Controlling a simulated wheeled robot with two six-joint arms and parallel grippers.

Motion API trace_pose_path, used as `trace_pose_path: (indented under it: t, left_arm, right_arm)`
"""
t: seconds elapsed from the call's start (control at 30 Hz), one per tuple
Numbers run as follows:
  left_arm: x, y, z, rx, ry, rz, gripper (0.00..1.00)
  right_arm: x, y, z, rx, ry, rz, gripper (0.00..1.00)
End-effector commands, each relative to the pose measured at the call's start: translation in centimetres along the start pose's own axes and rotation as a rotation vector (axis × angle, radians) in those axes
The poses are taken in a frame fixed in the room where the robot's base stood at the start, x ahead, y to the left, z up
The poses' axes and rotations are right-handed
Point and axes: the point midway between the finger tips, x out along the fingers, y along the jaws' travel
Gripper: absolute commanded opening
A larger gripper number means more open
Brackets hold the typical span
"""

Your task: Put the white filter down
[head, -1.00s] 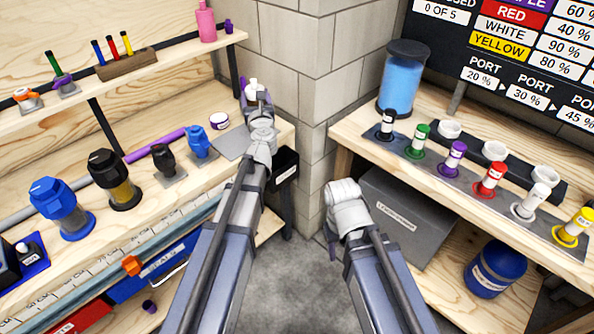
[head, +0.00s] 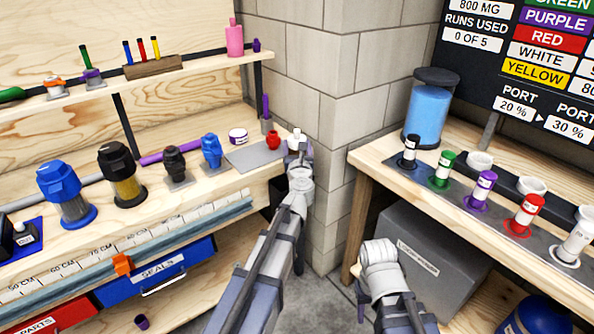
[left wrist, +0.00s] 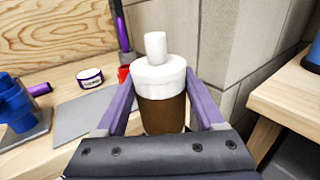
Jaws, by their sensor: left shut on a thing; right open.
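My left gripper (head: 297,150) is shut on the white filter (left wrist: 160,75), which has a white cap with a narrow white neck and a brown body. In the left wrist view it stands upright between the purple fingers; its lower end is hidden by the gripper. In the head view the filter's white top (head: 297,134) shows just right of the grey plate (head: 250,157) on the left bench. My right gripper (head: 361,305) is open, low in front of the right bench, mostly hidden behind its own wrist.
Beside the plate are a red piece (head: 273,140), a purple upright tool (head: 265,115) and a small white-and-purple jar (head: 238,136). Blue and black canisters (head: 118,175) line the left bench. A block wall corner (head: 320,90) stands behind. Coloured filters (head: 480,190) stand on the right bench.

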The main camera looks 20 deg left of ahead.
Motion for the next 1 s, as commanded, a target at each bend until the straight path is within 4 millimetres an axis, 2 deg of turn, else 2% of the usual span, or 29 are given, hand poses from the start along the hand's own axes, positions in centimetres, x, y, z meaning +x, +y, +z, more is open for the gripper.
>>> trace_pose_path:
  t: [0.03, 0.33, 0.67, 1.0]
  left_arm:
    - [0.0, 0.0, -1.4, 0.0, 0.0, 0.0, 0.14]
    - [0.0, 0.0, -1.9, 0.0, 0.0, 0.0, 0.14]
    - [0.0, 0.0, -5.4, 0.0, 0.0, 0.0, 0.14]
    - [0.0, 0.0, -5.4, 0.0, 0.0, 0.0, 0.14]
  right_arm:
    - [1.4, -0.1, -0.1, 0.0, 0.0, 0.0, 0.5]
    - [1.9, -0.2, -0.1, 0.0, 0.0, 0.0, 0.5]
    - [5.4, -0.5, -0.3, 0.0, 0.0, 0.0, 0.5]
    - [5.3, -0.5, -0.3, 0.0, 0.0, 0.0, 0.5]
